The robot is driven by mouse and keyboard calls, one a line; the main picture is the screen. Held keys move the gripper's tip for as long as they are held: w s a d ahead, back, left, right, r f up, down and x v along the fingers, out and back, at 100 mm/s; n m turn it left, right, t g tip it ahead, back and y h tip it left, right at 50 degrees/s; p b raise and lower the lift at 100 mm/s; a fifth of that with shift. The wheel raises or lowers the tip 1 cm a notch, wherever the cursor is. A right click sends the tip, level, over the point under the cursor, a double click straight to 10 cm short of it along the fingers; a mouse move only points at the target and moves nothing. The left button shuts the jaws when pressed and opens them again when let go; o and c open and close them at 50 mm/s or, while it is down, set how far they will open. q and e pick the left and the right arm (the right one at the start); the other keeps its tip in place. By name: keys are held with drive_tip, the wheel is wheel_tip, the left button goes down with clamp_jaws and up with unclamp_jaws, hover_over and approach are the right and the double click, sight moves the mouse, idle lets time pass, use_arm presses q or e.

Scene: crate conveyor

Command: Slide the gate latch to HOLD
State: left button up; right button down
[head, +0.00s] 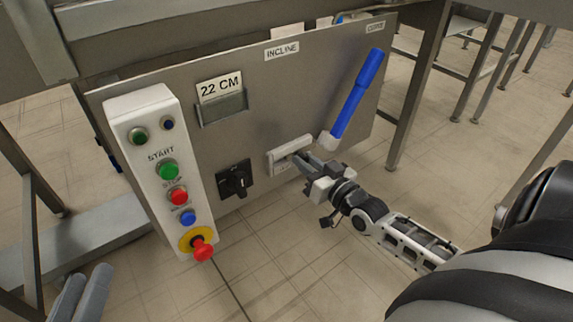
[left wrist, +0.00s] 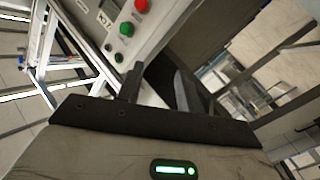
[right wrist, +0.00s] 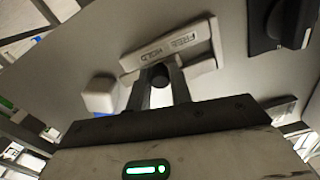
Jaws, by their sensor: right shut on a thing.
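The gate latch is a pale plate (head: 291,146) low on the grey panel, right of the black rotary switch. In the right wrist view the latch plate (right wrist: 196,62) carries a label with FREE and HOLD, and a dark round knob (right wrist: 160,72) stands out from it. My right gripper (head: 299,160) is at the latch; in the right wrist view its fingers (right wrist: 161,92) are shut around the knob. I cannot tell clearly which word the knob sits at. My left gripper (head: 82,292) is low at the left, away from the latch, its fingers (left wrist: 160,90) apart and empty.
A white control box (head: 152,150) with several buttons and a red emergency knob stands left of the latch. A black rotary switch (head: 234,179) is beside the latch. A blue-handled lever (head: 357,95) rises just right of my right gripper. A 22 CM card (head: 219,88) sits above.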

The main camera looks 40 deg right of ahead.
drive_tip(key=shift+d+f, duration=0.1)
drive_tip(key=shift+d, duration=0.15)
drive_tip(key=c, duration=1.3)
unclamp_jaws()
drive_tip(key=shift+s+d, duration=0.1)
use_arm(q)
drive_tip(key=shift+w+d+r, duration=0.1)
drive_tip(key=shift+r, duration=0.05)
use_arm(e)
drive_tip(key=shift+o, duration=0.2)
drive_tip(key=shift+s, duration=0.2)
use_arm(q)
drive_tip(key=shift+s+a+f+m+g+y+p, duration=0.2)
drive_tip(key=shift+f+g+y+p, duration=0.2)
drive_tip(key=shift+p, duration=0.45)
drive_tip(key=shift+s+a+f+m+g+y+p, duration=0.2)
drive_tip(key=shift+f+p, duration=0.25)
drive_tip(key=shift+p, duration=0.35)
drive_tip(key=shift+a+f+m+g+y+p, duration=0.1)
drive_tip(key=shift+f+m+g+y+p, duration=0.25)
drive_tip(key=shift+p, duration=0.5)
use_arm(e)
drive_tip(key=s, duration=1.5)
drive_tip(key=shift+s, duration=0.25)
use_arm(q)
drive_tip(key=shift+r+n, duration=0.1)
drive_tip(key=shift+n, duration=0.15)
